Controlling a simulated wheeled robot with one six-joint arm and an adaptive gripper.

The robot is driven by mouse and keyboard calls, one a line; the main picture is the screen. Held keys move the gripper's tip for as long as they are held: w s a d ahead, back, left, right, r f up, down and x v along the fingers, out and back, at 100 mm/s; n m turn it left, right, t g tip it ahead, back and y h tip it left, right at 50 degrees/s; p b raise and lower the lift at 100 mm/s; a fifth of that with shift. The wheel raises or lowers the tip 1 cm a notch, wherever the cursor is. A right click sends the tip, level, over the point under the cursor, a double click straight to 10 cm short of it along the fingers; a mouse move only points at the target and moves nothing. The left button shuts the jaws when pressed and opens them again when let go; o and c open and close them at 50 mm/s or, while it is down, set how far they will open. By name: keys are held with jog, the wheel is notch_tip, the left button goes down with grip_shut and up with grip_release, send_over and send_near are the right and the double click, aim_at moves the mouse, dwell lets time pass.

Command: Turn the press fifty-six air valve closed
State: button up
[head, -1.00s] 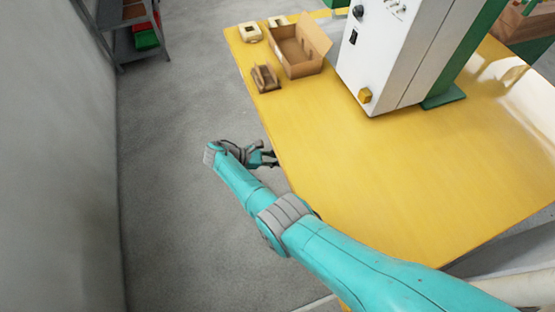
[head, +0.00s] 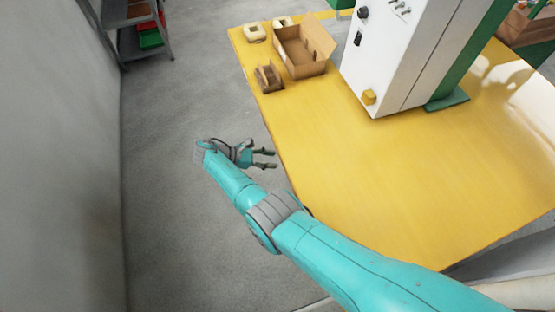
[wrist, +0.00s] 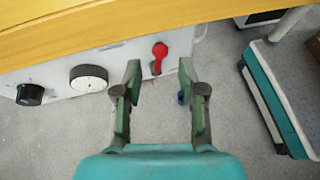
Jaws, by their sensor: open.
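The air valve shows in the wrist view as a red handle (wrist: 158,57) on a pale panel (wrist: 120,52) under the yellow table edge. The handle points roughly up and down in the picture, with its wider end at the top. My gripper (wrist: 160,74) is open and empty, its two fingers on either side of the lower part of the handle in the picture; I cannot tell how far short of it they are. In the head view my gripper (head: 270,159) is beside the table's left edge, and the valve is hidden there.
The yellow table (head: 400,170) carries a white and green machine (head: 400,50), an open cardboard box (head: 300,55) and small parts. A round white gauge (wrist: 88,78) and a black knob (wrist: 30,95) sit left of the valve. The floor left of the table is clear.

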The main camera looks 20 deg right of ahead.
jog(key=shift+v, duration=1.65)
jog(key=shift+c, duration=0.3)
